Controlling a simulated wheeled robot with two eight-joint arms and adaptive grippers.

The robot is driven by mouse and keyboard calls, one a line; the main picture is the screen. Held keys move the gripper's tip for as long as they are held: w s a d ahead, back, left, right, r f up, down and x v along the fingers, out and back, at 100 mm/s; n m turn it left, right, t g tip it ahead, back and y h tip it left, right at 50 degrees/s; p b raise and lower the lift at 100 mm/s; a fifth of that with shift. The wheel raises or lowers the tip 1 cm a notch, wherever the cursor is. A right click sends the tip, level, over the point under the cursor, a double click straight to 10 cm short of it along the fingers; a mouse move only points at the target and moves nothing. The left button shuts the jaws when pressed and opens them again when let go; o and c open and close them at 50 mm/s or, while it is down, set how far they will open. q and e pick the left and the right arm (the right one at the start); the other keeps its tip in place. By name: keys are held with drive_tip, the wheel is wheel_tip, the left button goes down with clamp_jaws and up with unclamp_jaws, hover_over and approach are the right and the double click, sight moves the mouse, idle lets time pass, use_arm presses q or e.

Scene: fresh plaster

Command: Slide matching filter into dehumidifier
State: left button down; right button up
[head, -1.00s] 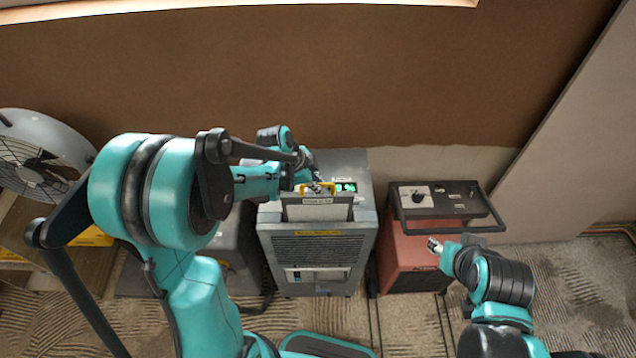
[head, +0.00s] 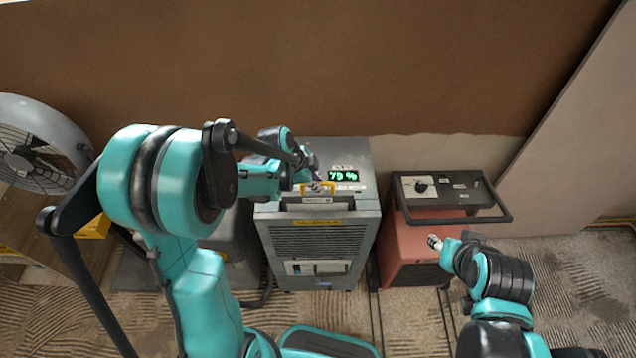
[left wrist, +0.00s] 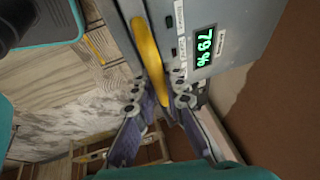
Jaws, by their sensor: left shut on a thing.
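The grey dehumidifier (head: 320,245) stands upright by the wall, with a lit green display (head: 343,176) on top. The display also shows in the left wrist view (left wrist: 204,47) and reads 79 %. The filter (head: 318,199) is a grey panel with a pale label and a yellow handle, sunk in the top slot with only its upper edge showing. My left gripper (head: 317,187) is shut on the yellow handle, which also shows between the fingers in the left wrist view (left wrist: 149,55). My right gripper (head: 435,243) is by the red machine; its jaws are too small to read.
A red machine (head: 410,250) with a black control panel and bar handle stands to the right. A dark grey case (head: 235,250) is at the left of the dehumidifier. A fan (head: 35,145) stands on a wooden surface at far left. Patterned carpet lies in front.

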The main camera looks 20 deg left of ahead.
use_arm(q)
drive_tip(key=shift+f+b, duration=2.3)
drive_tip(key=shift+f, duration=0.65)
drive_tip(key=shift+f+b, duration=0.5)
drive_tip(key=shift+b, duration=0.15)
drive_tip(key=c, duration=1.5)
unclamp_jaws()
drive_tip(key=shift+r, duration=0.1)
approach(317, 194)
drive_tip(key=shift+s+a, duration=0.1)
drive_tip(key=shift+a, duration=0.1)
